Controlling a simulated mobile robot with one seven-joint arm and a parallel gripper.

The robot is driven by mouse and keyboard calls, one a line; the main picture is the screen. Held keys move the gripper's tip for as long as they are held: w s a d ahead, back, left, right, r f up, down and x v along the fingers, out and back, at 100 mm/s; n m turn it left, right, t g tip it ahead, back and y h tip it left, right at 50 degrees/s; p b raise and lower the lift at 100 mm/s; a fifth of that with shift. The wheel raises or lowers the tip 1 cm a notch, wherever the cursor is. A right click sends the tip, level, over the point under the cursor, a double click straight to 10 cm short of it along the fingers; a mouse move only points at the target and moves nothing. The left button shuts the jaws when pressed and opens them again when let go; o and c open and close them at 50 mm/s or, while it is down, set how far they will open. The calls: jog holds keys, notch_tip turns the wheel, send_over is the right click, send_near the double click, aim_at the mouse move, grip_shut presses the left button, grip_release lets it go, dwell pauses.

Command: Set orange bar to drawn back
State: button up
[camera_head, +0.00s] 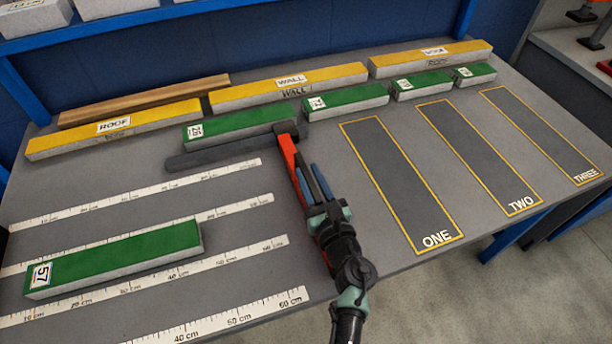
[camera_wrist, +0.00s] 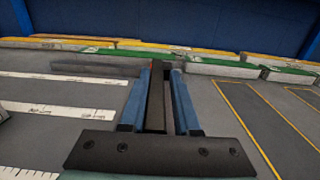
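The orange bar (camera_head: 287,152) runs from the far dark crosspiece toward the front edge of the grey table. It lies along the left side of my gripper, partly hidden by it. A long dark grey crosspiece (camera_head: 225,153) lies across its far end, against the near side of the green block labelled 26 (camera_head: 245,122). My gripper (camera_head: 308,172) points away across the table at the bar. In the wrist view its two blue fingers (camera_wrist: 160,82) stand apart, with a dark bar between them and narrow gaps on both sides. Contact with the bar cannot be made out.
A green block labelled 57 (camera_head: 115,258) lies at front left among white ruler strips (camera_head: 215,316). Outlined slots ONE (camera_head: 400,185), TWO (camera_head: 478,157) and THREE (camera_head: 540,135) are empty at right. Yellow blocks (camera_head: 290,86) and smaller green blocks (camera_head: 422,86) line the back.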

jog(key=o, duration=0.3)
jog(key=shift+d, duration=0.2)
jog(key=shift+a, duration=0.1)
jog(key=v, duration=1.3)
